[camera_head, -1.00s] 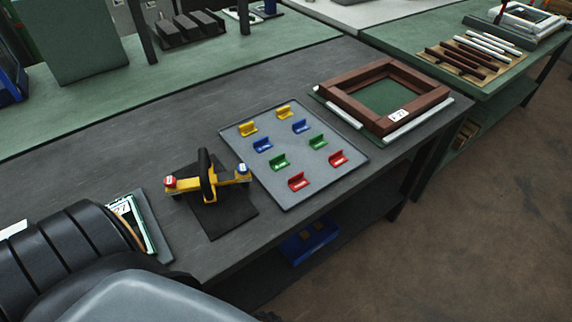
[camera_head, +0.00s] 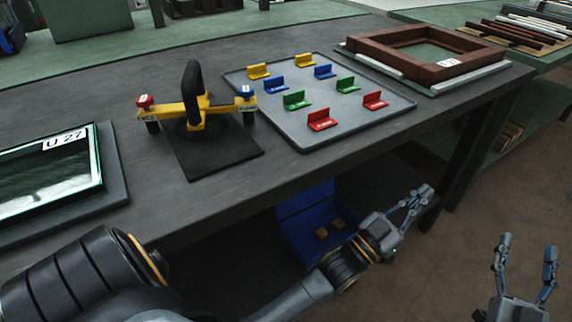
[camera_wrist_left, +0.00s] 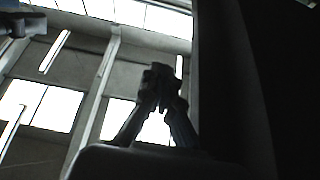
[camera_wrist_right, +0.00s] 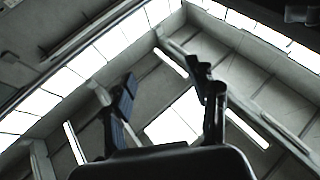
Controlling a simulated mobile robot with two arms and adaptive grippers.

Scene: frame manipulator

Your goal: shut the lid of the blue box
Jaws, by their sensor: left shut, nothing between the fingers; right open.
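The blue box (camera_head: 296,241) sits below the tabletop in the head view, in the shade under the bench. Its lid (camera_head: 305,201) stands up at the back, open. Two small brown pieces (camera_head: 322,233) lie inside. My left forearm crosses in front of the box and hides its lower right part. My left gripper (camera_head: 418,200) is shut and empty, right of the box and apart from the lid. In the left wrist view its fingers (camera_wrist_left: 161,78) meet. My right gripper (camera_head: 528,246) is open and empty, further right over the floor. The right wrist view shows its fingers (camera_wrist_right: 163,75) spread.
The dark bench top (camera_head: 200,220) overhangs the box, with a bench leg (camera_head: 468,150) to the right. On the bench are a yellow suction lifter (camera_head: 196,108), a grey tray (camera_head: 290,125) of coloured brackets, a brown frame (camera_head: 440,68) and a glass pane (camera_head: 50,175). The right floor is open.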

